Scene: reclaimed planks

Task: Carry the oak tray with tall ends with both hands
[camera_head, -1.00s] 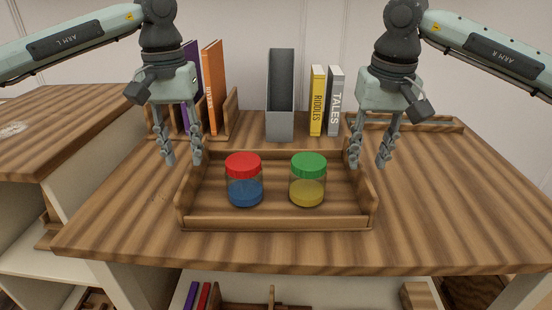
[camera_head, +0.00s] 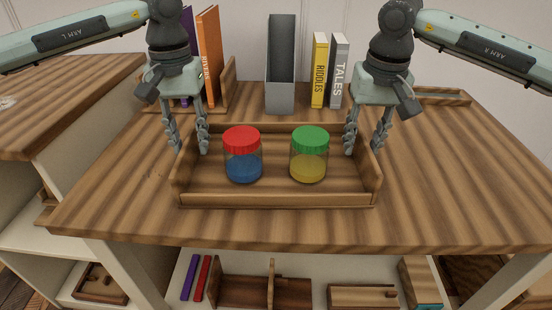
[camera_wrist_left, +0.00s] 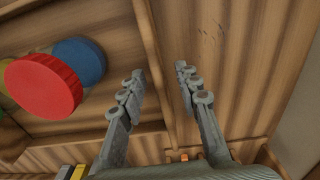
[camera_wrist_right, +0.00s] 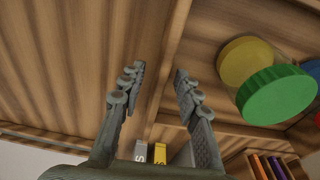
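The oak tray with tall ends (camera_head: 276,200) sits flat on the wooden top. Inside it stand a red-lidded jar (camera_head: 243,158) with blue contents and a green-lidded jar (camera_head: 309,157) with yellow contents. My left gripper (camera_head: 188,151) is open, its fingers pointing down on either side of the tray's left end; in the left wrist view that end wall (camera_wrist_left: 158,60) runs between the fingers. My right gripper (camera_head: 365,152) is open likewise at the right end; the right wrist view shows that wall (camera_wrist_right: 172,45) between the fingers. Neither gripper visibly grips it.
Behind the tray stand a grey holder (camera_head: 281,95), a yellow book (camera_head: 319,70), a grey book (camera_head: 338,72) and a rack with an orange book (camera_head: 208,58). Another low tray (camera_head: 440,97) lies at back right. The top is clear right of the tray.

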